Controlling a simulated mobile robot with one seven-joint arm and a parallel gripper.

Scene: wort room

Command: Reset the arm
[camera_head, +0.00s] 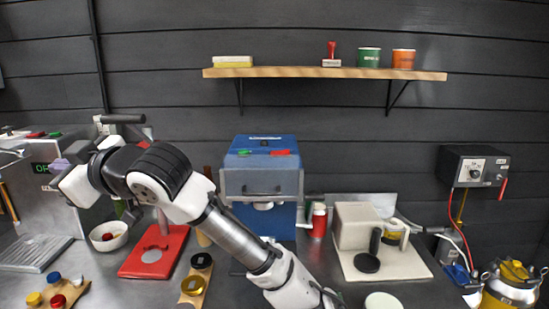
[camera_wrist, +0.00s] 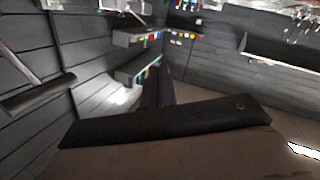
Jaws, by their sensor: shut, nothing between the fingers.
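My white and black arm rises from the bottom middle of the head view, bends at a dark elbow and reaches to the left. My gripper (camera_head: 59,166) is at its left end, raised in front of the grey machine (camera_head: 30,178) with a green display. In the wrist view my gripper (camera_wrist: 153,82) shows as two dark purple fingers close together, shut and empty. They point out into the room and touch nothing that I can see.
Below the arm are a red stand (camera_head: 155,252), a white bowl (camera_head: 108,236) and small coloured caps (camera_head: 55,299). A blue machine (camera_head: 262,185) stands behind the arm. A beige block (camera_head: 358,226) stands to the right. A wooden shelf (camera_head: 325,73) hangs above.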

